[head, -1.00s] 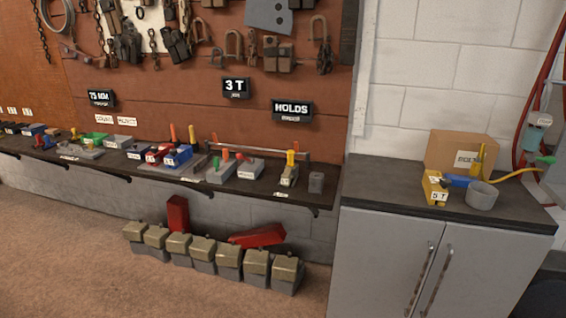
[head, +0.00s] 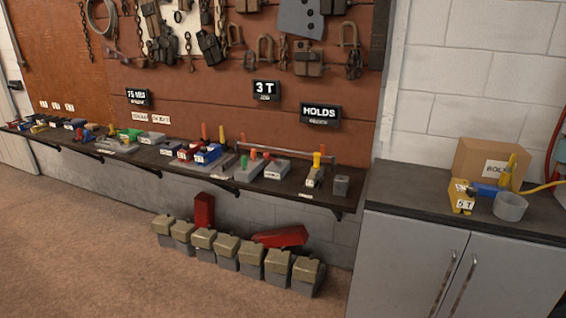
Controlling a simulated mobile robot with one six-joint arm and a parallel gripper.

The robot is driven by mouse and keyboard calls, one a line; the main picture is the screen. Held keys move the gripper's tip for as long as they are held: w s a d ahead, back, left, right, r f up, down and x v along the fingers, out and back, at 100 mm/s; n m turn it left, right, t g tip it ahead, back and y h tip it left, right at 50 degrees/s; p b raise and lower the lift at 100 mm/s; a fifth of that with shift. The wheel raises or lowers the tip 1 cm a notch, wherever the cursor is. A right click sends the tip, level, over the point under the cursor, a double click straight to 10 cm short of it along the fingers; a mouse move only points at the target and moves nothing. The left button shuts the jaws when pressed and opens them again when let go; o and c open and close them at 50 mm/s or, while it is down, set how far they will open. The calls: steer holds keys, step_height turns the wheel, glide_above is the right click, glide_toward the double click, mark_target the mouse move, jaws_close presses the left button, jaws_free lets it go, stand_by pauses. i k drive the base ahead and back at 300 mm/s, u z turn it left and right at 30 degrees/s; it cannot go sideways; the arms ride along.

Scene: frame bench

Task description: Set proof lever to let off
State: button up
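A narrow dark bench (head: 110,162) runs along the wall and carries several small devices with coloured levers. A yellow-topped lever (head: 317,160) stands upright near its right end. A green-knobbed lever (head: 244,161) and a red-knobbed lever (head: 266,156) sit on grey blocks left of it. Orange upright handles (head: 205,131) stand behind a blue block (head: 207,154). I cannot tell which one is the proof lever, as the small labels are unreadable. My gripper is not in view.
Displays on the wall include "3 T" (head: 266,90) and "HOLDS" (head: 320,113). Several weights (head: 251,258) and red pieces (head: 204,210) sit on the floor below the bench. A grey cabinet (head: 410,255) stands at the right. Floor at left is clear.

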mark_target(266, 156)
steer(key=u, duration=0.4)
steer(key=i, duration=0.85)
steer(key=z, duration=0.25)
steer(key=k, duration=0.9)
steer(key=u, duration=0.15)
steer(key=i, duration=0.65)
